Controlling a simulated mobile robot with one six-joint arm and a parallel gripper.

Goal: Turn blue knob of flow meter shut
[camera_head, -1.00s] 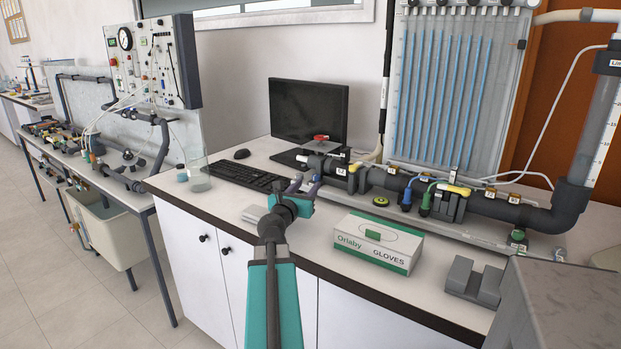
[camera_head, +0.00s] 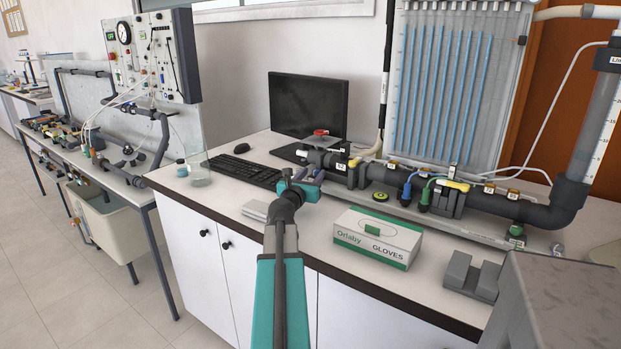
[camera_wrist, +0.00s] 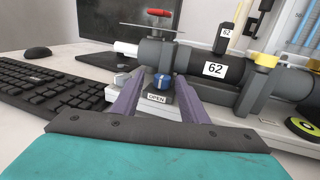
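In the wrist view, the blue knob (camera_wrist: 162,82) sits on a small white and grey block under the dark pipe, with an "OPEN" label (camera_wrist: 157,98) below it. My gripper (camera_wrist: 158,88) is open, its two purple fingers on either side of the knob with visible gaps. I cannot tell how far the fingertips reach along it. In the head view, my gripper (camera_head: 312,183) is low over the bench by the left end of the pipe. The knob is not clearly seen there.
A red-handled valve (camera_wrist: 159,13) stands above the pipe. A keyboard (camera_head: 246,171) is at the left, and a glove box (camera_head: 376,238) is at the right near the bench front. A board with blue tubes (camera_head: 440,90) rises behind.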

